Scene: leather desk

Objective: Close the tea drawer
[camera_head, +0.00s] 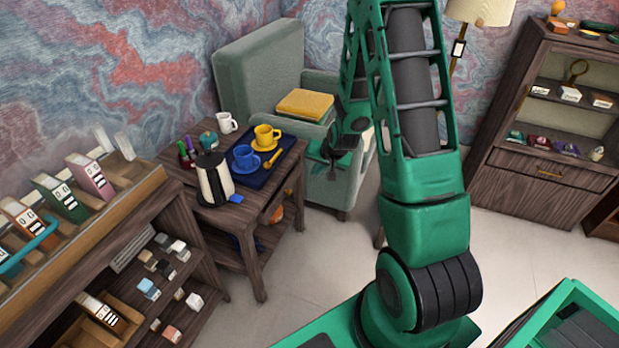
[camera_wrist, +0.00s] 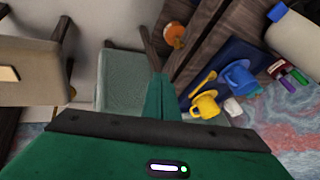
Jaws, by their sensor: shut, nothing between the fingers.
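The small dark wooden tea table (camera_head: 213,222) stands left of centre in the head view. Wooden parts of the table also show at the top of the wrist view (camera_wrist: 205,40). My gripper (camera_head: 331,170) is shut and empty, pointing down in front of the green armchair, to the right of the table and apart from it.
On the table are a kettle (camera_head: 214,180), a blue cup (camera_head: 245,157), a yellow cup (camera_head: 266,136) and a white mug (camera_head: 227,122). The armchair (camera_head: 258,75) is close behind. A shelf (camera_head: 130,190) stands left, a cabinet (camera_head: 540,170) right. Open floor (camera_head: 315,265) lies in front.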

